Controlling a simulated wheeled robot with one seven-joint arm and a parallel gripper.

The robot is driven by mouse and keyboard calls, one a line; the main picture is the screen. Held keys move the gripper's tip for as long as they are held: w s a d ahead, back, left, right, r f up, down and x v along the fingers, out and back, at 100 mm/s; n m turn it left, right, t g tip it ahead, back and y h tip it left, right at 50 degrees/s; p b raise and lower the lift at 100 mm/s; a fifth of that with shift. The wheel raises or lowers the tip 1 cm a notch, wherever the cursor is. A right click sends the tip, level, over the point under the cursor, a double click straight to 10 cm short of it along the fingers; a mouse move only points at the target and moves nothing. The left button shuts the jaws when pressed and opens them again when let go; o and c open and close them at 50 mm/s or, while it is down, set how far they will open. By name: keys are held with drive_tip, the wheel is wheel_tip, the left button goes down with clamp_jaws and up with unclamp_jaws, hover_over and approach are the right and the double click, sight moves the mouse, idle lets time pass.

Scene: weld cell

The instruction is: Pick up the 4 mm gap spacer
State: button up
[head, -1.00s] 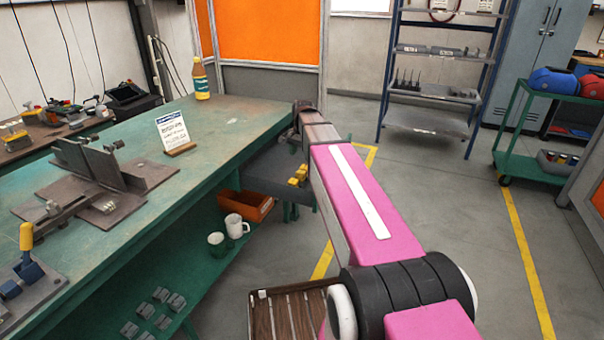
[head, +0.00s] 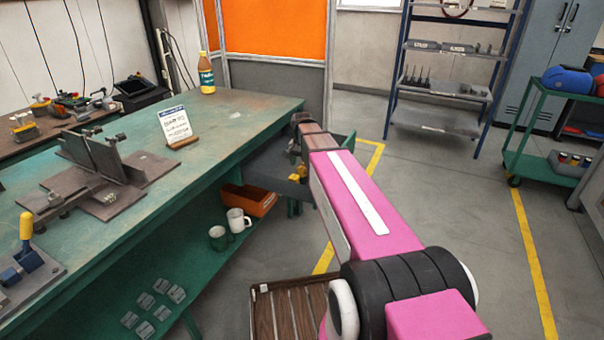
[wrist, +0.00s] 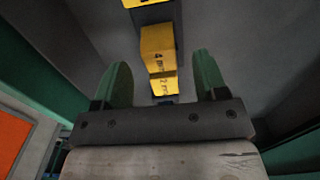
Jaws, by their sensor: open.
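The 4 mm gap spacer (wrist: 158,45) is a yellow block marked "4 mm" in the wrist view. It lies ahead of and between my open fingertips (wrist: 163,78), with no contact visible. A smaller yellow block marked "2 mm" (wrist: 163,85) sits just below it in the picture, nearer the palm. Part of another yellow piece (wrist: 132,3) shows at the top edge. In the head view, yellow pieces (head: 296,174) show at the grey drawer by the bench end, partly behind my arm. My fingers are hidden there.
Grey drawer walls (wrist: 225,35) surround the spacers. The green bench (head: 235,115) stands left, carrying a fixture (head: 100,165), a sign (head: 174,124) and a bottle (head: 206,75). Below are an orange bin (head: 250,198) and mugs (head: 238,222). Open floor (head: 460,220) lies right.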

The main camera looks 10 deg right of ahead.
sight(302, 168)
drive_tip(key=shift+f, duration=1.95)
drive_tip(key=c, duration=1)
drive_tip(key=shift+r, duration=0.1)
